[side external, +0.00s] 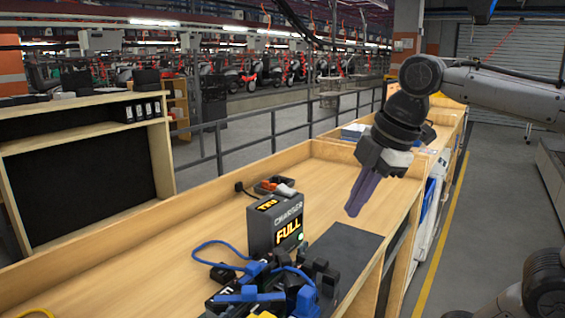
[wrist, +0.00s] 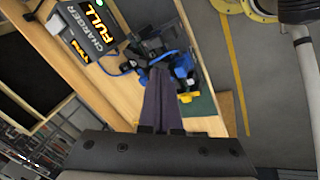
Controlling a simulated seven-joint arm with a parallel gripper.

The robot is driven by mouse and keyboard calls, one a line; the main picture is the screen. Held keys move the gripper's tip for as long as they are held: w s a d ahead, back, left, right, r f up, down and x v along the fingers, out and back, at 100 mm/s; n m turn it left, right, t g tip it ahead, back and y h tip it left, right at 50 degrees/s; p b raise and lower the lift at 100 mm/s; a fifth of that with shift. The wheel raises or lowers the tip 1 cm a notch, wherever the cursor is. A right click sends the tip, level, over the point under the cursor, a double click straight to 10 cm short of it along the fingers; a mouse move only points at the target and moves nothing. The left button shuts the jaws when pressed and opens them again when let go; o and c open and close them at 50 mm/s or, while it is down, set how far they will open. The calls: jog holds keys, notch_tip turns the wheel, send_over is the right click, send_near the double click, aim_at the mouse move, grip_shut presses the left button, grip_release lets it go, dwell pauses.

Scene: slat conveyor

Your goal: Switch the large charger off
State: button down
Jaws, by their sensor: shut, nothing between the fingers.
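The large charger (side external: 275,224) is a dark grey box with "CHARGER" and "FULL" lettering, standing upright on the wooden bench. A small green light (side external: 300,237) glows on its lower right. The charger also shows at the upper left of the wrist view (wrist: 85,38), with its green light at the top edge. I cannot make out its switch. My gripper (side external: 352,212) is shut and empty, pointing down to the right of the charger and apart from it. In the wrist view its fingers (wrist: 160,72) are together, with the charger to their left.
Black and blue devices with a blue cable (side external: 265,285) crowd the bench in front of the charger. A black strip with red and white parts (side external: 275,187) lies behind it. A dark mat (side external: 345,250) is at the right. Bare wood (side external: 140,260) is clear at the left.

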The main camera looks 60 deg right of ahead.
jog(key=w+d+r+n+g, duration=0.1)
jog(key=w+d+r+n, duration=0.25)
jog(key=w+r, duration=0.35)
jog(key=n+g, duration=0.3)
send_over(282, 186)
notch_tip(282, 186, down, 10)
jog(key=shift+r, duration=0.1)
jog(key=shift+d+f, duration=0.15)
jog(key=shift+f, duration=1.55)
jog(key=shift+f, duration=0.65)
jog(key=shift+r, duration=2.25)
